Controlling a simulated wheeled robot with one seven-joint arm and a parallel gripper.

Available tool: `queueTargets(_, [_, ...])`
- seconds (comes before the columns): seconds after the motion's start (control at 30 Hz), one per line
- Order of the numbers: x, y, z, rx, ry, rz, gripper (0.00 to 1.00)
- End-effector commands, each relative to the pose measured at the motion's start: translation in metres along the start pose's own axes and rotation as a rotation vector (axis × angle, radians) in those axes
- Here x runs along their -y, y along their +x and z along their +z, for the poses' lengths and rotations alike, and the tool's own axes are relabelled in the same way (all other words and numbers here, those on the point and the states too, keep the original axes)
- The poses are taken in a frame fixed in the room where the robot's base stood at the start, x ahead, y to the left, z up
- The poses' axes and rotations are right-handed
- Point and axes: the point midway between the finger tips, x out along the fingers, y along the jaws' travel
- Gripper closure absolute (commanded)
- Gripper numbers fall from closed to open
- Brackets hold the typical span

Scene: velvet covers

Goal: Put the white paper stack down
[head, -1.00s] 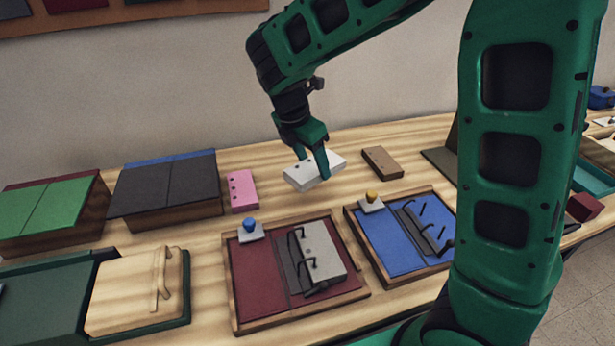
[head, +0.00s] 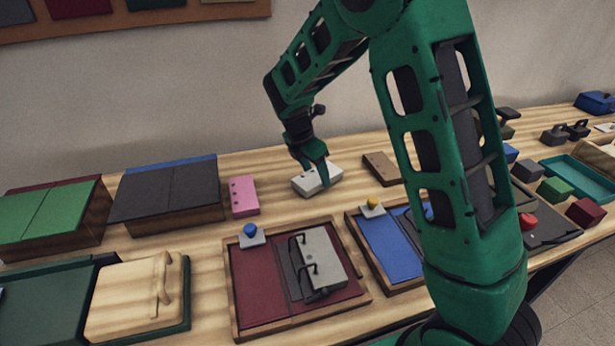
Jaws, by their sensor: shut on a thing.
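The white paper stack (head: 326,181) is a small pale block with dark holes, between the pink stack and the brown stack in the head view. My gripper (head: 318,178) is shut on it from above. The stack is at or very near the wooden table top; I cannot tell whether it touches. My fingers hide part of its top and side.
A pink stack (head: 243,196) lies to the left and a brown stack (head: 381,168) to the right. In front are a red binder tray (head: 257,290) holding a grey stack (head: 322,262) and a blue binder tray (head: 385,245). Dark-covered boxes (head: 168,192) stand left.

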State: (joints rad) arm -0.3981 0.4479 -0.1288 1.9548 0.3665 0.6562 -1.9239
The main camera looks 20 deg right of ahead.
Motion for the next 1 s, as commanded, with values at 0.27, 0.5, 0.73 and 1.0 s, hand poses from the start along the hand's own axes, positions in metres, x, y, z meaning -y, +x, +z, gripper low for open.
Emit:
queueTargets(0.27, [0.000, 0.007, -0.003, 0.000, 0.001, 0.001, 0.88])
queueTargets(0.5, [0.000, 0.009, -0.004, 0.000, 0.000, 0.000, 0.25])
queueTargets(0.73, [0.000, 0.008, -0.004, 0.000, -0.001, 0.001, 0.25])
queueTargets(1.0, [-0.002, -0.013, -0.004, 0.000, -0.002, 0.005, 0.25])
